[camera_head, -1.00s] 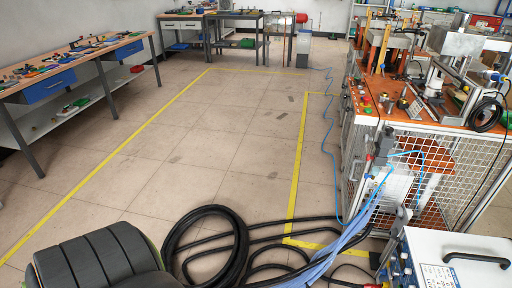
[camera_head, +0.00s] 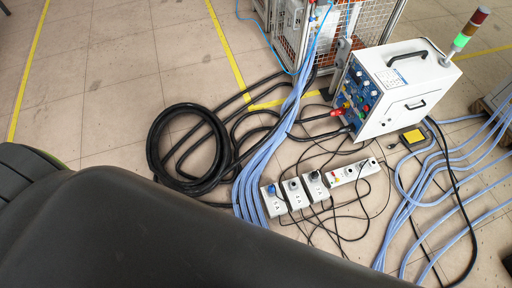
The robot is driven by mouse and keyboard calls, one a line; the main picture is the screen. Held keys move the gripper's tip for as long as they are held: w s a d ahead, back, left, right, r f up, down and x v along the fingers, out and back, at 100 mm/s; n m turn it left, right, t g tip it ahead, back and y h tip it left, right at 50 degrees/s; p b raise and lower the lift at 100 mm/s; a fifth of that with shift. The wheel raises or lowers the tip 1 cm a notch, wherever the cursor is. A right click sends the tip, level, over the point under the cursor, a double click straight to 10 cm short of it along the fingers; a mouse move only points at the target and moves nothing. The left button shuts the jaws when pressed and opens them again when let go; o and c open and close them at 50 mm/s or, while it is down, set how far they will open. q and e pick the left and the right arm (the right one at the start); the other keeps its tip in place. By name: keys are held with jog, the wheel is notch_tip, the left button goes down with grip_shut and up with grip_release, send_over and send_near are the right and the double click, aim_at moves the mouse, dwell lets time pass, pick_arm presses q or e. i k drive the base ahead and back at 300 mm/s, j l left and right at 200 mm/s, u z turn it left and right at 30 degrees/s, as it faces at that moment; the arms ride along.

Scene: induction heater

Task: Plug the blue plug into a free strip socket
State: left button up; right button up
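A small blue piece, which looks like the blue plug (camera_head: 271,189), shows at the top of the leftmost white socket block (camera_head: 275,206) on the floor. I cannot tell whether it is inserted or only resting there. Two similar white blocks (camera_head: 296,196) (camera_head: 316,187) with dark pieces at their tops stand to its right. A longer white strip (camera_head: 352,173) continues to the right, with a small red spot near its left end and a dark piece on it. Its individual sockets are too small to make out. Neither of my grippers is in view.
A white heater cabinet (camera_head: 400,88) with a signal light (camera_head: 470,28) stands behind the strip. Blue hoses (camera_head: 262,160), a black cable coil (camera_head: 185,150) and thin black wires surround the blocks. A large dark shape (camera_head: 150,235) covers the lower left.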

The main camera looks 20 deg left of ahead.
aim_at(271, 190)
jog(key=k+j+z, duration=0.15)
jog(key=k+j, duration=0.6)
jog(key=j, duration=0.1)
